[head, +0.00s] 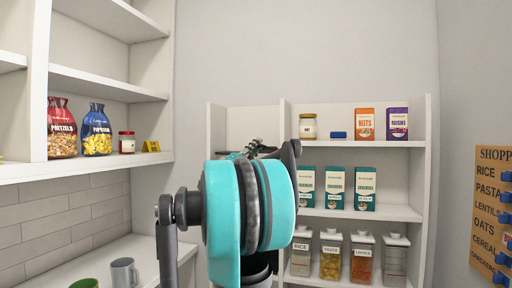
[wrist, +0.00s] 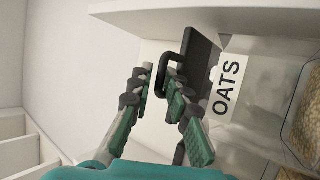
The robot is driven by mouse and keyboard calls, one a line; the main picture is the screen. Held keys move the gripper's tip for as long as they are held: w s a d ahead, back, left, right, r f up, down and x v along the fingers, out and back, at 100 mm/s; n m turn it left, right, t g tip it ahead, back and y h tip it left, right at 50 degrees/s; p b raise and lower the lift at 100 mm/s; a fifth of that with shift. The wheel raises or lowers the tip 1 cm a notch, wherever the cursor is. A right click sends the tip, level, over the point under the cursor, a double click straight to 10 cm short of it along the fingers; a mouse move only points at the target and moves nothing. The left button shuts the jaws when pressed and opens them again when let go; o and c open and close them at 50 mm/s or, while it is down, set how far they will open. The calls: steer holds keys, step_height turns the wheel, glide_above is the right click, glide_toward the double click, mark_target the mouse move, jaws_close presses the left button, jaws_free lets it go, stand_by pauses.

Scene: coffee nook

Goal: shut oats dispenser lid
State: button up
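In the wrist view, the oats dispenser (wrist: 262,112) is a clear box with a white OATS label (wrist: 228,88) and grain inside at the right edge. A dark lid panel (wrist: 200,58) with a black loop handle (wrist: 166,62) stands beside the label. How far the lid is open I cannot tell. My gripper (wrist: 160,82) has its two green-padded fingers apart, with the handle close to the fingertips. Whether they touch it I cannot tell. In the head view my arm hides the dispenser and most of my gripper.
A white shelf board (wrist: 200,15) runs close above the dispenser in the wrist view. In the head view, a shelf unit (head: 427,170) holds cartons and labelled jars. A left shelf holds snack bags (head: 97,130); mugs (head: 124,272) stand on the counter below.

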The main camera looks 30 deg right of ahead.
steer(key=shift+a, duration=0.1)
stand_by(0.3)
steer(key=v, duration=1.2)
steer(key=shift+f, duration=0.15)
steer(key=s+a+f+g+y, duration=0.1)
steer(key=s+f+y, duration=0.25)
steer(key=f, duration=0.85)
steer(key=s+a+f+y, duration=0.1)
steer(key=s+f+y, duration=0.3)
steer(key=f, duration=0.8)
steer(key=s+a+f+g+y, duration=0.15)
steer(key=f+y, duration=0.35)
steer(key=f, duration=0.6)
steer(key=s+a+f+y, duration=0.5)
steer(key=a+f, duration=0.4)
steer(key=a, duration=0.1)
steer(key=s+a+f+y, duration=0.5)
steer(key=a+f+y, duration=0.1)
steer(key=a+f, duration=0.4)
steer(key=shift+s+a+t, duration=0.35)
steer(key=shift+s+a, duration=0.05)
steer(key=shift+a, duration=0.2)
